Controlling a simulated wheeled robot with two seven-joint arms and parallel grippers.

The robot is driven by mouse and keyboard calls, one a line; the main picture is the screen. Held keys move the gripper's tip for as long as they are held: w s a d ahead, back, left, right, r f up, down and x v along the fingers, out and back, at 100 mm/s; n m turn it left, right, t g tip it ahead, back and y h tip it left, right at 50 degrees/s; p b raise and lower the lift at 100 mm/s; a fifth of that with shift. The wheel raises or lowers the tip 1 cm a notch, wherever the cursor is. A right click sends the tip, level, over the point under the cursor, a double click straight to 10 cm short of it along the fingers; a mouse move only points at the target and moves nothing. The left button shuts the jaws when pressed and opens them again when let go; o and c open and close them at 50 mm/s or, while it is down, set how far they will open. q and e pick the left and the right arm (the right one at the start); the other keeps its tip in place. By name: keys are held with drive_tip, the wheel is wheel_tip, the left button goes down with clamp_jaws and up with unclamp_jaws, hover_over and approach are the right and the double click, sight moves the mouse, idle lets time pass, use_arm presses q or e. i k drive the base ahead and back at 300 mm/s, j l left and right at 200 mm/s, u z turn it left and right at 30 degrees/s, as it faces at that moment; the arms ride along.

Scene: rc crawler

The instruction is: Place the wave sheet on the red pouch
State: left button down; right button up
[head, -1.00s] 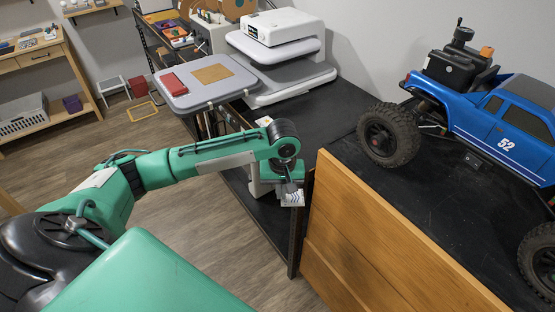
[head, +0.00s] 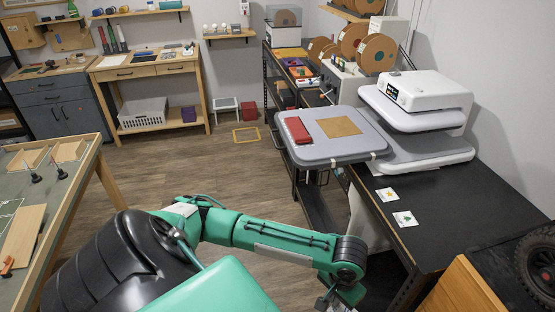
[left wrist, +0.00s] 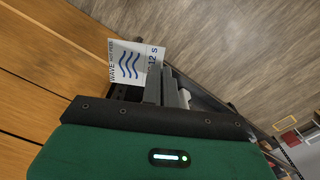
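The wave sheet (left wrist: 132,64) is a small white card with blue wavy lines and the word WAVE. In the left wrist view it sits at the tips of my left gripper (left wrist: 165,82), which is shut on it. In the head view my left gripper (head: 334,301) is at the bottom edge, partly cut off, and the sheet is hard to make out there. The red pouch (head: 297,130) lies flat on the left part of the grey heat-press platen (head: 318,155), well beyond and above the gripper in the picture. My right gripper is not in view.
A tan square (head: 339,127) lies beside the pouch on the platen. The white press (head: 430,92) stands to its right. Two small cards (head: 387,194) (head: 405,218) lie on the black bench (head: 450,215). A wooden panel (head: 462,290) is at lower right.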

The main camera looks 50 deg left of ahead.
sight(297, 127)
drive_tip(key=i+j, duration=0.1)
drive_tip(key=j, duration=0.3)
drive_tip(key=j+u, duration=0.15)
drive_tip(key=j, duration=0.25)
drive_tip(key=i+j, duration=0.15)
drive_tip(key=j, duration=0.25)
drive_tip(key=i+j+u, duration=0.1)
drive_tip(key=j, duration=0.3)
drive_tip(key=i+j+u, duration=0.1)
drive_tip(key=j, duration=0.3)
